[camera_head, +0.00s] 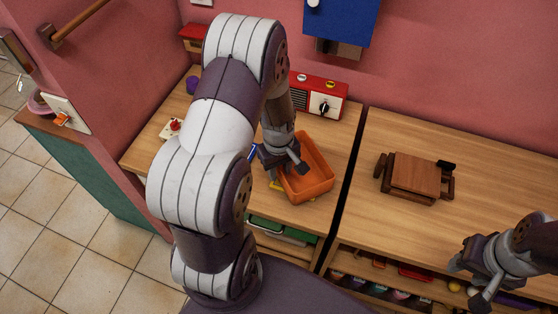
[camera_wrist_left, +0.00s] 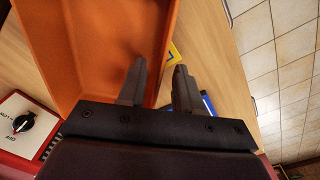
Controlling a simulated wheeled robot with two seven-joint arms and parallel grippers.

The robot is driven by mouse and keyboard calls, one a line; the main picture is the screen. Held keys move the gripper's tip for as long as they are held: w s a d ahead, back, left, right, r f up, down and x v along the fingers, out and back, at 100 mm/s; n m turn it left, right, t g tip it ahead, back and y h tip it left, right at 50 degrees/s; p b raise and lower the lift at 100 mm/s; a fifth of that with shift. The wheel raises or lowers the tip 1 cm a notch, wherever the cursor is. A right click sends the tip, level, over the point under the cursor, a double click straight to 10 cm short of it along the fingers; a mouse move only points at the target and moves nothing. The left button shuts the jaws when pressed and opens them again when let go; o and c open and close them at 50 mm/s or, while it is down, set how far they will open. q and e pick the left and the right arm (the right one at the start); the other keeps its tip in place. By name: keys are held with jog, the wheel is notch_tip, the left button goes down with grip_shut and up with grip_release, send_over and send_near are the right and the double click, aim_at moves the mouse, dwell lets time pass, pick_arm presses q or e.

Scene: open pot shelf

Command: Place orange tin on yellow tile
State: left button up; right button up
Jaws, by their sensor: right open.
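The orange tin (camera_head: 318,184), an open rectangular tray, is on the left wooden counter; it also fills the upper left of the left wrist view (camera_wrist_left: 90,50). My left gripper (camera_head: 288,170) is at the tin's left side. In the left wrist view its fingers (camera_wrist_left: 159,82) are apart, one over the tin's inside and one outside its wall; firm contact is unclear. A yellow piece, probably the yellow tile (camera_head: 275,185), shows beside the tin, mostly hidden; a corner shows in the left wrist view (camera_wrist_left: 174,53). My right gripper (camera_head: 466,284) is open and empty over the right counter's front.
A red radio-like box (camera_head: 321,98) stands behind the tin. A blue-edged item (camera_head: 252,152) lies by my left gripper. A small wooden stool-like object (camera_head: 414,176) is on the right counter. A dark gap separates the counters. The right counter's back is clear.

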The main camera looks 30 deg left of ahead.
pick_arm(q)
notch_tip(320, 180, up, 11)
jog(key=s+d+r+m+t, duration=0.1)
jog(key=s+d+m, duration=0.5)
jog(key=d+m, duration=0.3)
jog(key=m, duration=0.2)
jog(key=shift+s+r+m, duration=0.2)
jog(key=shift+s+m, duration=0.1)
jog(key=shift+m, duration=0.1)
jog(key=shift+s, duration=0.1)
